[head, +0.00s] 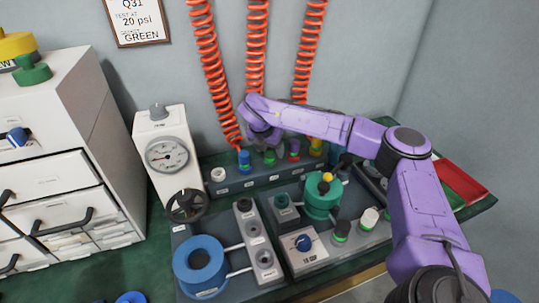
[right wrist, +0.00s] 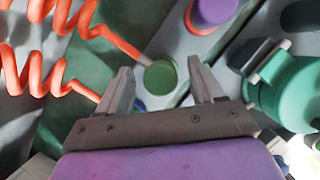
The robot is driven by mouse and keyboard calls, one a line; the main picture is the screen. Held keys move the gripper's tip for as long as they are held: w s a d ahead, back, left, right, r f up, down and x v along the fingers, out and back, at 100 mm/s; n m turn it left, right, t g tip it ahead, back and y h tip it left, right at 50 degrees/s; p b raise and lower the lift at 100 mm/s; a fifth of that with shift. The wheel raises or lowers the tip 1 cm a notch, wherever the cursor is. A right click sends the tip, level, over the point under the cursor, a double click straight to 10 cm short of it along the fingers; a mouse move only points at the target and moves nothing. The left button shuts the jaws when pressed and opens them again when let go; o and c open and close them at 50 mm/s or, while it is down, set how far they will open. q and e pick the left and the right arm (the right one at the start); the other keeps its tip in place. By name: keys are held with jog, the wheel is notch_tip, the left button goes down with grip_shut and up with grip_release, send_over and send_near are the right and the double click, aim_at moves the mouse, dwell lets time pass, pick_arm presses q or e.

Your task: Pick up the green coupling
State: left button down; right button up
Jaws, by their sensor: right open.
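The green coupling (head: 270,157) sits in the rear rack, between a blue coupling (head: 244,160) and a purple one (head: 293,150). In the right wrist view the green coupling's round top (right wrist: 160,77) shows between my right gripper's fingertips (right wrist: 158,85). The fingers are apart, with gaps on both sides of it. In the head view my right gripper (head: 268,140) points down just above the green coupling and partly hides it. I cannot tell how much height is between them. My left gripper is not in view.
The rack (head: 230,184) also holds a yellow coupling (head: 316,146). Orange coiled hoses (head: 256,50) hang behind. A gauge stand (head: 166,154) is left, a teal fixture (head: 321,199) in front, and a red tray (head: 460,182) right. The purple coupling (right wrist: 214,10) is close by.

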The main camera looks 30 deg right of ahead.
jog(key=shift+w+d+f, duration=0.1)
jog(key=shift+d+f, duration=0.1)
jog(key=shift+f, duration=0.2)
jog(key=c, duration=1.2)
jog(key=shift+r, duration=0.1)
